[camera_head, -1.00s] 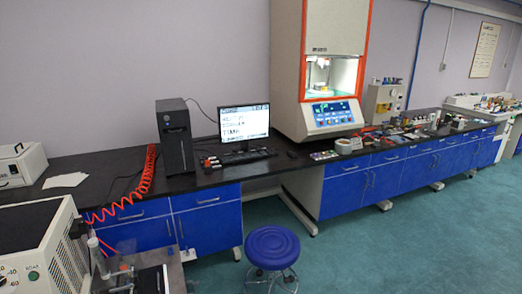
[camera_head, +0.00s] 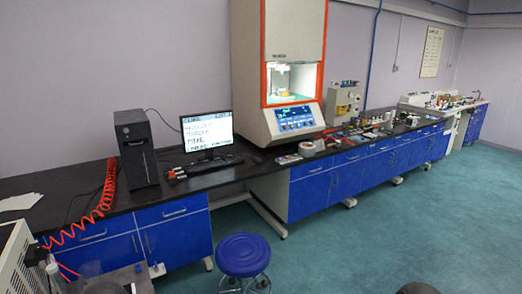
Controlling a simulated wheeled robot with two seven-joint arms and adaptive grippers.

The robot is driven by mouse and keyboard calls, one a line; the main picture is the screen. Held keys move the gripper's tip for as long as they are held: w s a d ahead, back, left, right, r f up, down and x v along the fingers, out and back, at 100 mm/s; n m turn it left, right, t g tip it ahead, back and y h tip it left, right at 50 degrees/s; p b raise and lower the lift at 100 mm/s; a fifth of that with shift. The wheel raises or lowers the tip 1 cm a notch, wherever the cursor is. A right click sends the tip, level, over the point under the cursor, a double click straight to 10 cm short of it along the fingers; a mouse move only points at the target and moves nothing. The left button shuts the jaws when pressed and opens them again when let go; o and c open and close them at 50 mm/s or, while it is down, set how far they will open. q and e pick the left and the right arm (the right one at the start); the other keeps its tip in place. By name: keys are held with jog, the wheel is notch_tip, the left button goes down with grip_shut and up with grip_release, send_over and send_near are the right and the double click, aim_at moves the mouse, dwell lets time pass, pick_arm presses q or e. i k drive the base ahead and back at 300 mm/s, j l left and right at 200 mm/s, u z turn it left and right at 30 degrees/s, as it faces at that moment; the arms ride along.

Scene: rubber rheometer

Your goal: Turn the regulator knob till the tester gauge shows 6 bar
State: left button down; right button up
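The tester, a tall white rheometer with an orange-red frame (camera_head: 264,45), stands on the black bench near the middle of the head view. Its lit chamber is open to view above a blue control panel (camera_head: 295,118). I cannot make out the regulator knob or a pressure gauge. A smaller beige device (camera_head: 345,102) with small round parts stands right of the tester, too small to read. Neither gripper is recognisable; only dark rounded shapes show at the bottom edge.
A black computer tower (camera_head: 136,150), a monitor (camera_head: 207,131) and a coiled red hose (camera_head: 107,190) are on the bench (camera_head: 60,190). A blue stool (camera_head: 243,254) stands in front. Small items crowd the bench to the right. The green floor (camera_head: 400,225) at right is clear.

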aim_at(38, 249)
jog(key=u, duration=1.7)
